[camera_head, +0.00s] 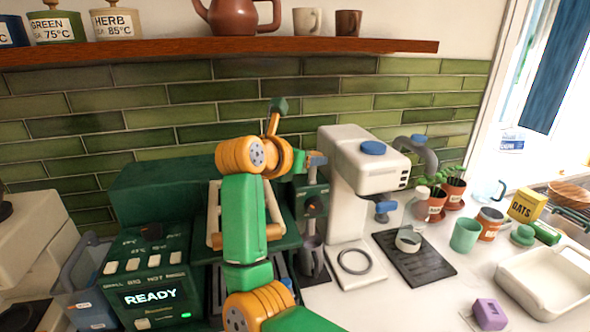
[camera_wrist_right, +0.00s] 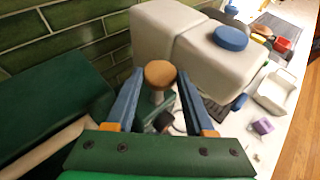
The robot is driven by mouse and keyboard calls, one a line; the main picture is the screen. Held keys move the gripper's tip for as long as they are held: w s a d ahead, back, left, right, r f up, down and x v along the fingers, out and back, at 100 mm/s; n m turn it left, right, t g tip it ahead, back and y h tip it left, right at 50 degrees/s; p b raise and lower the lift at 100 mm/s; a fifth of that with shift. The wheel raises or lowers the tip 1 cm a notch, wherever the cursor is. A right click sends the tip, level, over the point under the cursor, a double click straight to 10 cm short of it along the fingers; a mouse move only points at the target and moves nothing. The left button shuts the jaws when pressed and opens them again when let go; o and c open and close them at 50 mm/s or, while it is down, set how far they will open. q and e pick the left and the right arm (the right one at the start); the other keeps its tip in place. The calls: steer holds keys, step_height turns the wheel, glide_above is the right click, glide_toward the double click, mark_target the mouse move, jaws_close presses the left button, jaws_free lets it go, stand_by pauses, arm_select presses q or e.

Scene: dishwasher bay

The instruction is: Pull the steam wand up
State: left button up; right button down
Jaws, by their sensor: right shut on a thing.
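My right gripper (camera_wrist_right: 158,80) is shut on a round wooden knob (camera_wrist_right: 160,73) on a short grey stem, with a blue finger on either side of it. In the head view the right gripper (camera_head: 313,160) is at the right end of the green machine, beside the white machine, and my arm partly hides it. A dark green post (camera_head: 313,202) stands below the gripper, with a grey metal part (camera_head: 311,250) lower down. I cannot clearly tell the steam wand's outline there. My left gripper is not in view.
The green machine (camera_head: 150,262) reads READY. The white machine (camera_head: 345,195) with a blue cap stands close on the right. A black drip mat (camera_head: 430,262), mint cup (camera_head: 465,235), purple block (camera_head: 489,314) and white tray (camera_head: 545,280) are farther right. A wooden shelf (camera_head: 350,45) runs above.

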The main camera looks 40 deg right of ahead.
steer(key=shift+r, duration=0.55)
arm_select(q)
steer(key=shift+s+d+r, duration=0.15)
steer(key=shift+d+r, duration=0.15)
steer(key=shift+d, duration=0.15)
arm_select(e)
steer(key=shift+c, duration=1.4)
jaws_free()
steer(key=shift+d, duration=0.1)
steer(key=shift+a, duration=0.2)
arm_select(q)
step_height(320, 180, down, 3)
steer(key=b, duration=0.3)
arm_select(e)
steer(key=v, duration=0.7)
